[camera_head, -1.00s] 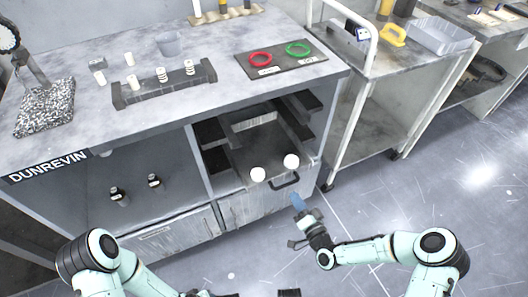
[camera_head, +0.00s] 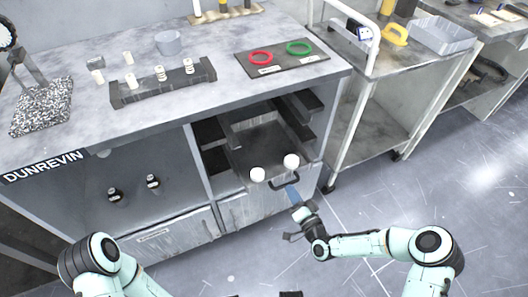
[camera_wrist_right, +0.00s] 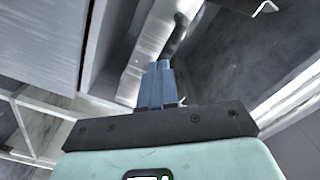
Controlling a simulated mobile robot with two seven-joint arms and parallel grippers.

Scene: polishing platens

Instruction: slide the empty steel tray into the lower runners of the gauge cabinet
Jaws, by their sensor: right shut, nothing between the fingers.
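The steel tray (camera_head: 262,150) sits in the right bay of the gauge cabinet (camera_head: 130,225), its floor bare. Its front carries a dark handle (camera_head: 285,182) between two white round knobs (camera_head: 257,174). My right gripper (camera_head: 294,197) is shut and empty, with its blue fingertips just below the handle. In the right wrist view the shut fingers (camera_wrist_right: 157,84) point at the dark curved handle (camera_wrist_right: 178,38); whether they touch it I cannot tell. My left arm enters at lower left; only a dark bit, possibly its gripper, shows at the bottom edge.
Dark runners (camera_head: 300,108) line the bay's right side. The top holds a rack of white pieces (camera_head: 165,84) and a board with red and green rings (camera_head: 282,58). A trolley (camera_head: 385,85) stands to the right. The floor at lower right is clear.

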